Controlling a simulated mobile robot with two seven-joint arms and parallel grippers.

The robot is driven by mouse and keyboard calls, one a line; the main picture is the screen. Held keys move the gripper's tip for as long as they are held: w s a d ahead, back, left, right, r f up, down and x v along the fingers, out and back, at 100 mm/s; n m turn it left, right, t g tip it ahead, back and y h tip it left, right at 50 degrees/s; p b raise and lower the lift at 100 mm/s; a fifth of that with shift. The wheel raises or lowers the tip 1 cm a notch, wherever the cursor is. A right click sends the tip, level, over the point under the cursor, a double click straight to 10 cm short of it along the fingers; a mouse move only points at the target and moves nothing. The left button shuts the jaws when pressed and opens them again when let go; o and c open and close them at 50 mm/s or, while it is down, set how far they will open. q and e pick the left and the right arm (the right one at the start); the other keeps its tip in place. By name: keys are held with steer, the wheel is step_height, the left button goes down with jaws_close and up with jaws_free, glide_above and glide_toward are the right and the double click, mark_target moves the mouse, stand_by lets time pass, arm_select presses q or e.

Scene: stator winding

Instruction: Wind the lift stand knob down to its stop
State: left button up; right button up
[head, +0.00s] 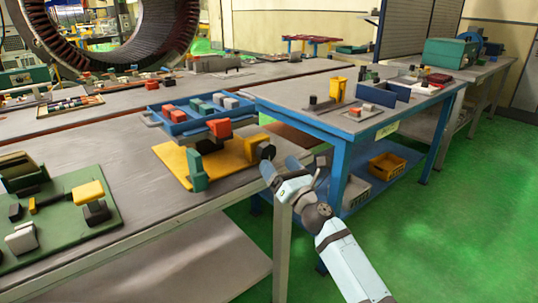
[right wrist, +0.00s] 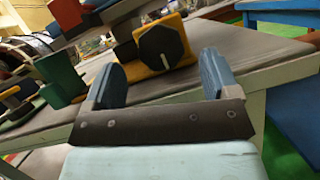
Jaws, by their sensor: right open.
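The lift stand has a yellow base plate (head: 175,161), a yellow block (head: 253,146), a green post (head: 196,170) and a red block (head: 220,128) on top. Its dark knob (head: 267,151) is on the block's right side. My right gripper (head: 280,167) is open and empty, just off the knob at the table edge. In the right wrist view its blue fingers (right wrist: 160,78) are spread, with the knob beyond them, apart from both. My left gripper is out of view.
A blue tray (head: 186,128) of coloured blocks sits behind the stand. A green board (head: 60,223) with parts lies at left. A blue-framed bench (head: 345,150) stands to the right, close to my right arm. Green floor is open at far right.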

mark_target(269, 152)
steer(key=b+x, duration=0.1)
steer(key=x, duration=0.4)
steer(key=shift+f, duration=0.1)
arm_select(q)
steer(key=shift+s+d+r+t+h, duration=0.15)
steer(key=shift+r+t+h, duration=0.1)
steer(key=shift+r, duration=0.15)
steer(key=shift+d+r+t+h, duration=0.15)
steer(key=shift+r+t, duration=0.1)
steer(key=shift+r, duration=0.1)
arm_select(e)
steer(key=shift+w+a, duration=0.15)
steer(key=c, duration=0.9)
